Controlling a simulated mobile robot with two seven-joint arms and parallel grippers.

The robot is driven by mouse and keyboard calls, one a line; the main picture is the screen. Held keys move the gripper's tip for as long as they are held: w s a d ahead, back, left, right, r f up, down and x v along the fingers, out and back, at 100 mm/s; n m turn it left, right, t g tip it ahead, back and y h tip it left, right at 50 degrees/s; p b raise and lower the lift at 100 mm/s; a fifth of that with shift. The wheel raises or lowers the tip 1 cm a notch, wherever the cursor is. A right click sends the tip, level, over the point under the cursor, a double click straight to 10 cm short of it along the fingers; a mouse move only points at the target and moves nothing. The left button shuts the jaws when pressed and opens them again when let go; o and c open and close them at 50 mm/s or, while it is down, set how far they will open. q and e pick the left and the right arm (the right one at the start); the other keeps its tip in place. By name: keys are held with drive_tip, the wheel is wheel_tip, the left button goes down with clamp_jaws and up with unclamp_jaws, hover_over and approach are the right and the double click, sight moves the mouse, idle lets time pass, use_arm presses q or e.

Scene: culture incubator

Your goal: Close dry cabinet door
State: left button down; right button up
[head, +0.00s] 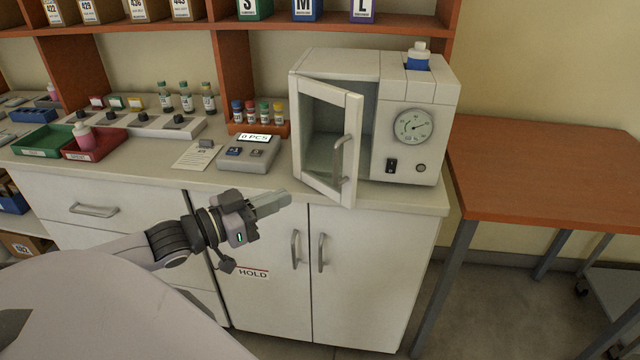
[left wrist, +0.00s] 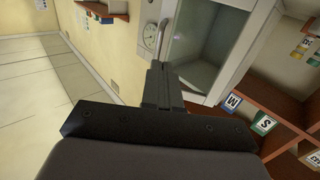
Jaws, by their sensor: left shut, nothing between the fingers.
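The dry cabinet (head: 418,92) is a white box with a round dial, standing on the right end of the counter. Its glass-paned door (head: 328,150) stands partly open, swung out toward the front, with a curved grey handle (head: 341,158) on its right side. My left gripper (head: 286,198) is shut and empty, in front of the counter edge, to the left of and lower than the door, apart from it. In the left wrist view the shut fingers (left wrist: 158,84) point toward the cabinet, with its dial (left wrist: 150,36) beyond. My right gripper is not in view.
A small scale (head: 250,153) and a rack of capped vials (head: 258,128) stand left of the cabinet. A red tray (head: 94,152) and a green tray (head: 42,142) lie farther left. A bottle with a blue label (head: 418,57) stands on the cabinet. A wooden table (head: 550,170) is at right.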

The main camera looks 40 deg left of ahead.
use_arm(q)
drive_tip(key=x, duration=0.9)
drive_tip(key=shift+w, duration=0.4)
drive_tip(key=shift+d, duration=0.15)
drive_tip(key=shift+w+d, duration=0.1)
